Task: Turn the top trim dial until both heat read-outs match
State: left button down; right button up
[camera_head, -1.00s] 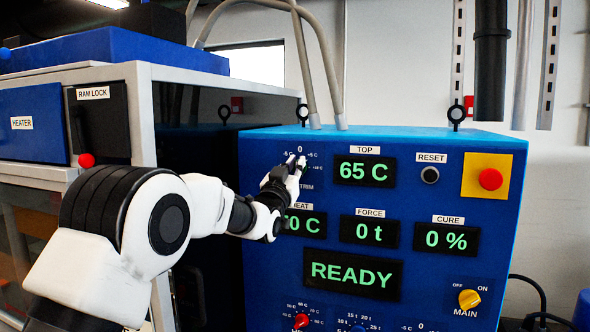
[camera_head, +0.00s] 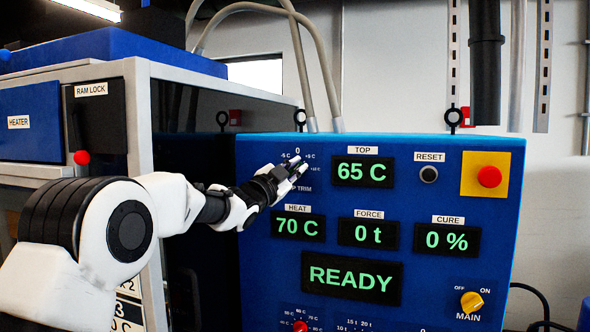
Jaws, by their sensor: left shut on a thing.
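The top trim dial sits at the upper left of the blue control panel; my fingers cover it, so its pointer cannot be read. Its scale (camera_head: 298,151) shows above my left gripper (camera_head: 294,168), and part of its TRIM label shows below. My left gripper is shut on the dial, its arm reaching in from the left. The TOP read-out (camera_head: 362,172) shows 65 C in green. The HEAT read-out (camera_head: 298,226) shows 70 C, so the two differ. My right gripper is not in view.
The panel also holds a FORCE read-out (camera_head: 367,234) at 0 t, a CURE read-out (camera_head: 446,240) at 0 %, and a READY display (camera_head: 352,276). A red button (camera_head: 490,177) and yellow MAIN switch (camera_head: 471,302) are at right. A cabinet with a RAM LOCK lever (camera_head: 81,157) stands left.

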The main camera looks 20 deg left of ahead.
pick_arm(q)
jog(key=shift+f+m, duration=0.2)
jog(key=shift+m, duration=0.1)
jog(key=c, duration=1.2)
grip_release()
jog(key=shift+r, duration=0.1)
jog(key=v, duration=1.2)
